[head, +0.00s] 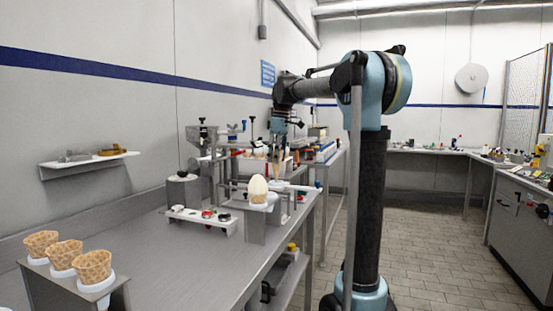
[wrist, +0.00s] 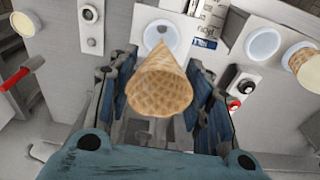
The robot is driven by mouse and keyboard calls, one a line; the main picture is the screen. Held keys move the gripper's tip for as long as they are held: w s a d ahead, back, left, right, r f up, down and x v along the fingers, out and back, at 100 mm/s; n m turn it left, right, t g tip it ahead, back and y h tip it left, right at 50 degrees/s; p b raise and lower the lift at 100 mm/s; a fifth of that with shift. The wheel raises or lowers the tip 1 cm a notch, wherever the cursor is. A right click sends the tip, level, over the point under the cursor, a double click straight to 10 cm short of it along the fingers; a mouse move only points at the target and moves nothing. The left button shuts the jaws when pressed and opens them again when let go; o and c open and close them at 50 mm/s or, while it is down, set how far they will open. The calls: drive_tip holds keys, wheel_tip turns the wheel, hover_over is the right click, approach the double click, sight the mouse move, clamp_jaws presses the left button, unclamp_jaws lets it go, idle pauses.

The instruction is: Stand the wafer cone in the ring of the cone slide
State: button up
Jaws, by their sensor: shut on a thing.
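My gripper (head: 277,150) is over the far part of the bench in the head view, shut on a tan wafer cone. In the wrist view the wafer cone (wrist: 158,88) sits between the two blue fingers of my gripper (wrist: 158,95). A white ring (wrist: 160,32) shows just beyond the cone at the top of the wrist view, partly covered by it; I cannot tell the gap between them. Another white ring (wrist: 263,43) lies to its right. In the head view the machinery around my gripper is small and crowded, so the cone slide's ring is not clear there.
A cone with a pale rounded top (head: 258,188) stands in a metal holder nearer on the bench. A holder at lower left carries three wafer cones (head: 64,253). A white tray (head: 203,218) with small pots lies mid-bench. The near bench surface (head: 170,265) is largely clear.

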sight(276, 183)
drive_tip(key=shift+f, duration=4.05)
drive_tip(key=o, duration=0.8)
drive_tip(key=r, duration=0.4)
drive_tip(key=d+r, duration=0.1)
drive_tip(key=r, duration=0.6)
drive_tip(key=shift+s+d+r, duration=0.15)
drive_tip(key=shift+d+r, duration=0.05)
drive_tip(key=shift+r, duration=0.2)
drive_tip(key=s+d+f+m, duration=0.4)
drive_tip(key=s+d+f, duration=0.1)
drive_tip(key=s+f, duration=0.7)
drive_tip(key=s+d+f+m+t+h, duration=0.1)
drive_tip(key=s+d+f+m, duration=0.4)
drive_tip(key=s+f, duration=0.7)
drive_tip(key=s+d+f+m, duration=0.4)
drive_tip(key=s+d+f, duration=0.1)
drive_tip(key=s+f, duration=0.8)
drive_tip(key=shift+f+t, duration=0.2)
drive_tip(key=shift+t, duration=0.1)
